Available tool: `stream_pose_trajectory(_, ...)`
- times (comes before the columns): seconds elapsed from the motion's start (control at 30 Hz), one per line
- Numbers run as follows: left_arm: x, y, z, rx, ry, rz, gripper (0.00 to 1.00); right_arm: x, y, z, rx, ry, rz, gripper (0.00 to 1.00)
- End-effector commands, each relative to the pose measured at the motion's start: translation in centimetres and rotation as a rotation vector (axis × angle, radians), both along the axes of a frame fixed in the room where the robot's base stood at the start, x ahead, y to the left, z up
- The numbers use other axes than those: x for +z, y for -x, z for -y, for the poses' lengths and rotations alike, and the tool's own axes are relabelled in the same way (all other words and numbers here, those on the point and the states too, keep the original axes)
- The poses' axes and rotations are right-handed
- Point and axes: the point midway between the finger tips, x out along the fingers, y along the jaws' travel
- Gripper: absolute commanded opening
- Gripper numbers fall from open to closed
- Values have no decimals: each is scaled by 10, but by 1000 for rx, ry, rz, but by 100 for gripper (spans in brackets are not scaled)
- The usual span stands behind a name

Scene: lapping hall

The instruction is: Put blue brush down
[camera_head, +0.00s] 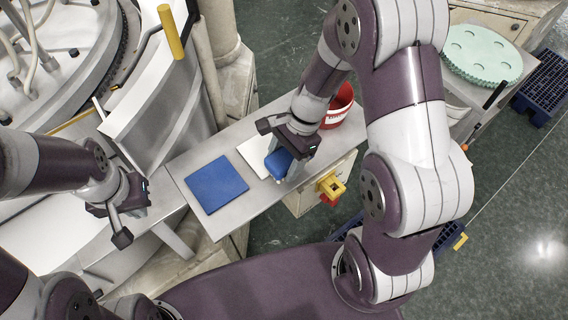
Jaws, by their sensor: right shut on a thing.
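The blue brush (279,163) is under my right gripper (293,153), whose jaws are shut on it. It is over the white pad (257,154) on the narrow grey bench, and part of it is hidden by the gripper. I cannot tell whether the brush touches the surface below. My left gripper (130,205) hangs at the left, apart from the brush and short of the bench. Its fingers are not clear enough to show whether they are open.
A flat blue square pad (216,184) lies on the bench (190,170). A yellow and red switch (330,188) sticks out from the bench's side. The large round machine (60,60) fills the upper left.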

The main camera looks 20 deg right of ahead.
Motion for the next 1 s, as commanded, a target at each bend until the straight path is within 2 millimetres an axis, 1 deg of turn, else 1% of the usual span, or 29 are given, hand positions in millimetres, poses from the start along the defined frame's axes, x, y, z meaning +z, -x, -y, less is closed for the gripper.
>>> stream_pose_trajectory(0.1,5,0,0,0,0,0,0,-22,2,0,-1,1,-7,39)
stream_pose_trajectory(0.2,5,0,0,0,0,0,0,-32,1,0,-1,1,-3,39)
stream_pose_trajectory(0.43,4,0,0,0,0,0,0,-34,1,1,0,2,-2,39)
stream_pose_trajectory(0.6,0,0,0,0,0,0,0,-40,1,1,0,1,-2,38)
stream_pose_trajectory(0.63,0,0,0,0,0,0,0,-39,1,1,0,2,-3,69)
stream_pose_trajectory(0.7,1,0,0,0,0,0,0,-39,1,1,0,2,-3,88)
stream_pose_trajectory(1.0,0,0,0,0,0,0,0,-40,2,1,0,2,-4,88)
